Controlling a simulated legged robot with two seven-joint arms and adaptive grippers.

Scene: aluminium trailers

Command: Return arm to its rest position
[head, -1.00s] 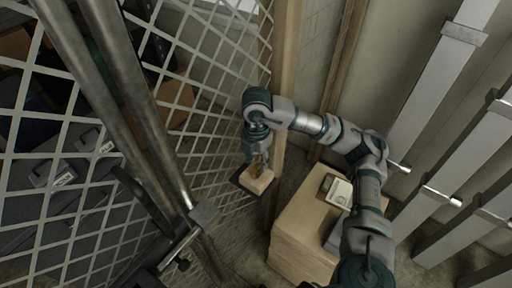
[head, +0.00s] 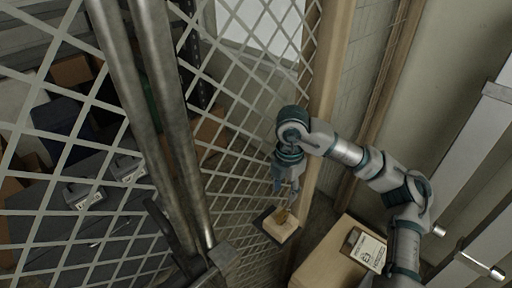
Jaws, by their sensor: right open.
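My right arm comes in from the lower right and bends over to the left in the head view. Its right gripper (head: 287,194) hangs down beside the wooden post and the mesh fence. The fingers are open, just above a small pale wooden block (head: 283,229) on a dark base. A small brownish-yellow item (head: 284,215) shows at the fingertips on top of the block. I cannot tell whether the fingers touch it. My left gripper is not in view.
A white metal mesh fence (head: 237,138) and thick metal poles (head: 172,120) stand at the left. A wooden post (head: 331,95) rises behind the gripper. Grey metal beams (head: 475,130) line the right.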

